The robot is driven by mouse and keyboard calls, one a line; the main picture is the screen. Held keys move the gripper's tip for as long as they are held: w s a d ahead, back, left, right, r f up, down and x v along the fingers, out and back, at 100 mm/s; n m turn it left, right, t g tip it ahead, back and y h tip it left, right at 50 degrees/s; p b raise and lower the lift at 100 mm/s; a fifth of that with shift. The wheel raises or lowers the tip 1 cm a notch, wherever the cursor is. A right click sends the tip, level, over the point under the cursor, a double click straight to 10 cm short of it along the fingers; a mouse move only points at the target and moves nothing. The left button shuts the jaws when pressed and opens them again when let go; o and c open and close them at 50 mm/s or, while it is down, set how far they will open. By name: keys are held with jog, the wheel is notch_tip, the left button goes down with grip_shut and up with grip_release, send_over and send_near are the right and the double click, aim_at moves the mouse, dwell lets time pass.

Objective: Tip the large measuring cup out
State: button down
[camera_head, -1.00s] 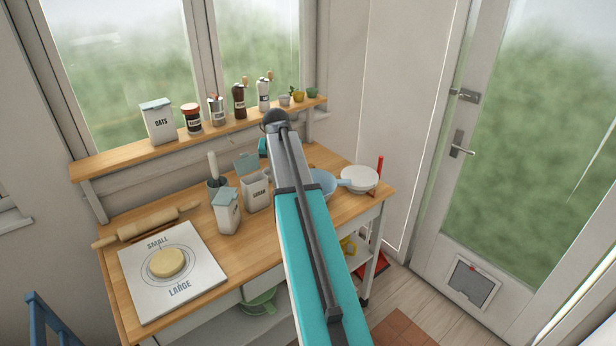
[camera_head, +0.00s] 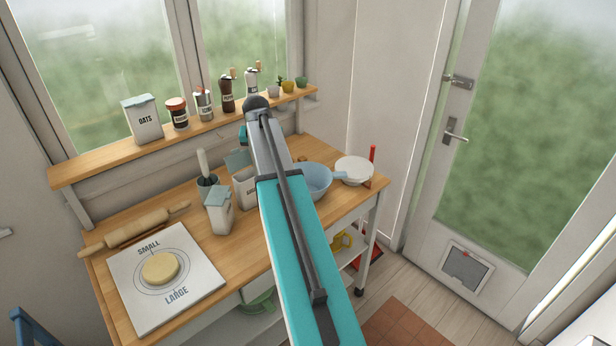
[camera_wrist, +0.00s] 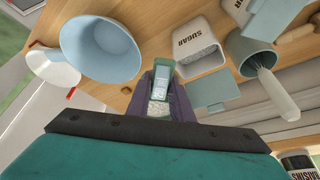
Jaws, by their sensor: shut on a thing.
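In the wrist view my gripper (camera_wrist: 160,90) is shut on a small light blue measuring cup (camera_wrist: 161,76). Pale grainy stuff shows between the jaws, close to the cup. The mark on the cup is too small to read. In the head view my own arm hides the gripper and the cup. Below the gripper, in the wrist view, is the open sugar canister (camera_wrist: 196,50). A light blue bowl (camera_wrist: 100,45) with a handle lies to its left. In the head view the bowl (camera_head: 317,180) stands just right of my arm.
A blue-lidded canister (camera_head: 218,213) and a utensil pot (camera_head: 207,187) stand left of my arm. A board marked SMALL and LARGE (camera_head: 130,285) bears dough (camera_head: 160,268). Jars line the shelf (camera_head: 100,166) behind.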

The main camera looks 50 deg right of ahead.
jog(key=shift+s+d+f+m+t+y, duration=0.5)
jog(key=shift+s+d+f+t+y, duration=0.85)
jog(key=shift+s+d+t+y, duration=0.25)
jog(key=shift+a+b, duration=0.1)
jog(key=shift+b, duration=0.2)
jog(key=shift+s+t, duration=0.2)
jog(key=shift+t, duration=0.1)
jog(key=shift+d+r, duration=0.1)
jog(key=shift+d, duration=0.1)
jog(key=shift+s+d+y+b, duration=0.2)
jog(key=shift+y+b, duration=0.1)
jog(key=shift+b, duration=0.15)
jog(key=shift+t, duration=0.3)
